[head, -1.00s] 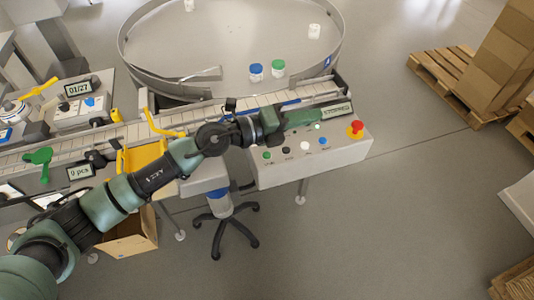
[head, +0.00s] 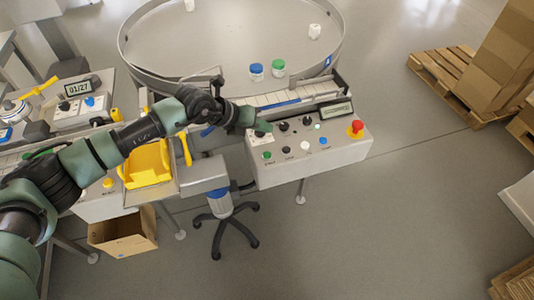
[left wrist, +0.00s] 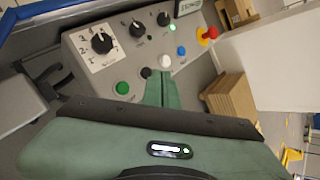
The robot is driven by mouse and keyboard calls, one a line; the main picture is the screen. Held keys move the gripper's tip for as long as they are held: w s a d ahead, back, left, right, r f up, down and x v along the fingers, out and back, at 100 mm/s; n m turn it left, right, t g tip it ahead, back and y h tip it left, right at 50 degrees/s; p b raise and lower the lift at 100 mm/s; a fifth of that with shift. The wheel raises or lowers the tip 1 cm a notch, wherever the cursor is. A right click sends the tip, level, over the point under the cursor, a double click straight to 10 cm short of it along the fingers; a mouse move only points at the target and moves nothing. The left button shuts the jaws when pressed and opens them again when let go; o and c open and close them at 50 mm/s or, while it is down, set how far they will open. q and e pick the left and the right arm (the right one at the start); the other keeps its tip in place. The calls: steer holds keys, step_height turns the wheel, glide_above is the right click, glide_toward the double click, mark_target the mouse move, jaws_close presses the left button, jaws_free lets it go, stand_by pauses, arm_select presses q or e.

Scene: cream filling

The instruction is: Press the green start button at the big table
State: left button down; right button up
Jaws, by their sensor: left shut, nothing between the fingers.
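The green start button (head: 267,155) is at the left end of the lower row on the grey control panel (head: 330,160) of the big round table (head: 220,50). It also shows in the left wrist view (left wrist: 123,87). My left gripper (head: 266,126) is shut and empty. It is over the panel's upper left, covering part of the rotary dial there. In the left wrist view its closed fingers (left wrist: 160,86) point at the panel, to the right of the green button and apart from it in the picture. My right gripper is not in view.
The panel also has a black button (head: 286,150), a white button (head: 305,146), a blue button (head: 323,141) and a red emergency stop (head: 355,128). A display (head: 336,111) stands behind them. A stool (head: 222,208) is below. Open floor lies to the right.

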mark_target(264, 155)
arm_select(q)
step_height(264, 155, down, 8)
steer(key=b, duration=0.6)
steer(key=shift+d+f, duration=0.1)
steer(key=shift+f, duration=0.25)
stand_by(0.4)
stand_by(1.1)
steer(key=shift+f+b, duration=0.35)
steer(key=shift+f, duration=0.1)
